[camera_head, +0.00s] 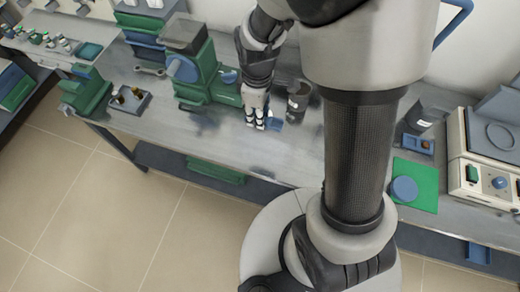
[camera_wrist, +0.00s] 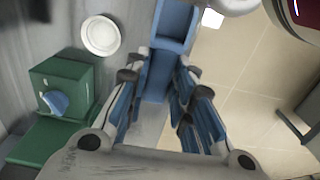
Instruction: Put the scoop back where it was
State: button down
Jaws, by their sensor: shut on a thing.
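My gripper (camera_head: 256,117) is over the middle of the grey bench in the head view, pointing down. It is shut on the blue scoop (camera_wrist: 173,28), which shows between the fingers of my gripper (camera_wrist: 162,68) in the wrist view. The scoop's tray-like end extends beyond the fingertips toward the top of that picture. In the head view only a small blue part of the scoop (camera_head: 273,123) shows beside the fingers. I cannot tell whether the scoop touches the bench.
A dark cup (camera_head: 298,101) stands just right of my gripper. A green machine (camera_head: 201,80) stands close on the left. Farther right are a green mat (camera_head: 417,172), a blue round object (camera_head: 404,189) and a beige device (camera_head: 470,165). Some bench in front is clear.

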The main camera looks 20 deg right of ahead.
aim_at(258, 152)
notch_tip(258, 152, down, 19)
jog(key=b, duration=0.5)
jog(key=shift+f+b, duration=0.2)
jog(key=shift+b, duration=0.2)
jog(key=shift+f, duration=0.15)
jog(key=c, duration=1.4)
grip_release()
jog(key=shift+o, duration=0.2)
